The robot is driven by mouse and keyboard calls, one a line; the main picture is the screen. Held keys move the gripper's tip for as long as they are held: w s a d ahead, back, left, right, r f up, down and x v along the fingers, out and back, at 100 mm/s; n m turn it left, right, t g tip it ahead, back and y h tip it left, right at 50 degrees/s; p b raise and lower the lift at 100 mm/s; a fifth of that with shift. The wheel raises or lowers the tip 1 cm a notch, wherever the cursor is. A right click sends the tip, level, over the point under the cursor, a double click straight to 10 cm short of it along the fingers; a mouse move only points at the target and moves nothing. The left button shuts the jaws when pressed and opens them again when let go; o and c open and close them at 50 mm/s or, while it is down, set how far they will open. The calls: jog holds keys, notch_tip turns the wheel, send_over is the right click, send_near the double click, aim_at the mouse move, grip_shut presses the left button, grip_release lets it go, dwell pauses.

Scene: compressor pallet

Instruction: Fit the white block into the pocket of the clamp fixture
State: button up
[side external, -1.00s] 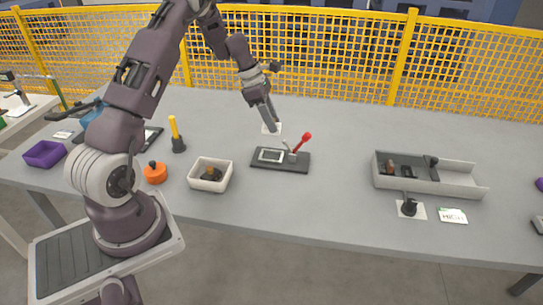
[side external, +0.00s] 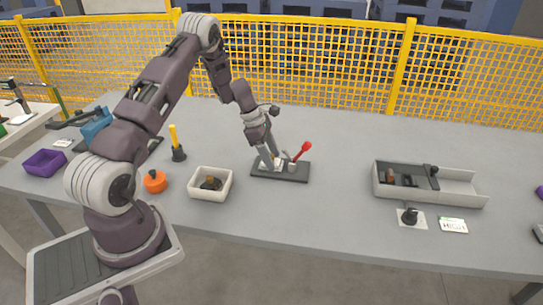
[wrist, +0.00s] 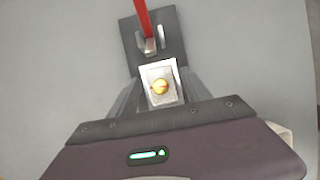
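The clamp fixture (side external: 292,174) is a dark plate with a red-knobbed lever (side external: 304,150), lying on the grey table. In the wrist view the dark plate (wrist: 172,42) is at the top, with the red lever (wrist: 143,18) pointing up. The white block (wrist: 150,73), with a round golden spot on its top, is between the fingers of my gripper (wrist: 160,88). In the side view my gripper (side external: 270,165) is low over the left part of the fixture, shut on the block. The fingers hide most of the pocket; I cannot tell if the block is seated.
A cream bin (side external: 224,190) with a dark part in it stands left of the fixture. An orange round part (side external: 155,183) and a yellow-handled tool (side external: 177,147) are farther left. A grey divided tray (side external: 455,187) is at the right. The table between fixture and tray is clear.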

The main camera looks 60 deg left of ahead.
jog(key=d+v, duration=0.1)
jog(key=v, duration=1.2)
jog(key=s+d+r+m+y, duration=0.1)
jog(key=s+d+r+m, duration=0.3)
jog(key=d+r+m, duration=0.45)
jog(key=s+d+r+m, duration=0.4)
jog(key=d+r+m, duration=0.1)
jog(key=d+r, duration=0.5)
jog(key=s+d+m+t+y, duration=0.1)
jog(key=s+d+m, duration=0.3)
jog(key=s, duration=0.5)
jog(key=s+d+m+t+y, duration=0.1)
jog(key=s+d+m, duration=0.3)
jog(key=s+m, duration=0.5)
jog(key=shift+s+d+t, duration=0.2)
jog(key=shift+d+t, duration=0.1)
jog(key=shift+d, duration=0.05)
jog(key=shift+m, duration=0.25)
